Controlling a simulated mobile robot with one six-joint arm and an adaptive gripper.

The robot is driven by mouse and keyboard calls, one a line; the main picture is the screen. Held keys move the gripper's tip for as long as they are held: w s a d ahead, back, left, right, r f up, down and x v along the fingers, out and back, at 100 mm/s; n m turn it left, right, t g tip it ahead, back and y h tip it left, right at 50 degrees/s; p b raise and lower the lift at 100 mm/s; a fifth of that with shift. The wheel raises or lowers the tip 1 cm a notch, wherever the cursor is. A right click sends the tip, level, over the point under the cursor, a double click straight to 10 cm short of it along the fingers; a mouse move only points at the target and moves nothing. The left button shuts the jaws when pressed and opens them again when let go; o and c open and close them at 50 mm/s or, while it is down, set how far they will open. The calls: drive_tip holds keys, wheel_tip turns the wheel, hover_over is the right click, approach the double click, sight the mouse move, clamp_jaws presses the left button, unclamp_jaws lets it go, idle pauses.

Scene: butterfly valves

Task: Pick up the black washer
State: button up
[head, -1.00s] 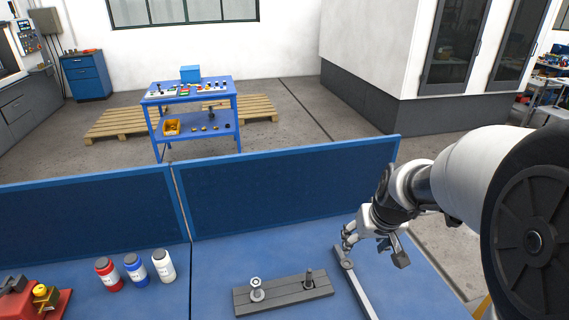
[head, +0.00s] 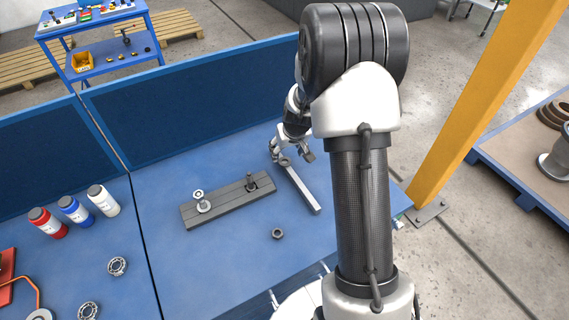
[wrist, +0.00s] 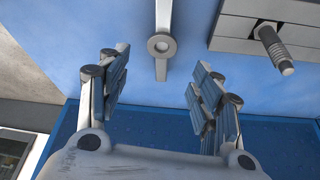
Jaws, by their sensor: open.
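A small dark ring (head: 277,233), which looks like the black washer, lies flat on the blue bench in front of the grey block. It is not visible in the wrist view. My gripper (head: 291,154) is over the far part of the bench, well beyond the ring, near the far end of a grey bar (head: 303,191). In the wrist view my gripper (wrist: 160,75) has its fingers wide apart with nothing between them.
A grey block (head: 227,202) with two upright metal parts stands left of the bar. Red, blue and white bottles (head: 103,200) and bearings (head: 117,266) are further left. A blue panel (head: 190,105) borders the far edge. The bench around the ring is clear.

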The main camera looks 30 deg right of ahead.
sight(284, 161)
drive_tip(key=x, duration=0.2)
drive_tip(key=b+x, duration=0.1)
drive_tip(key=x, duration=0.3)
drive_tip(key=shift+s+b, duration=0.3)
drive_tip(key=shift+c, duration=0.4)
drive_tip(key=c, duration=1.1)
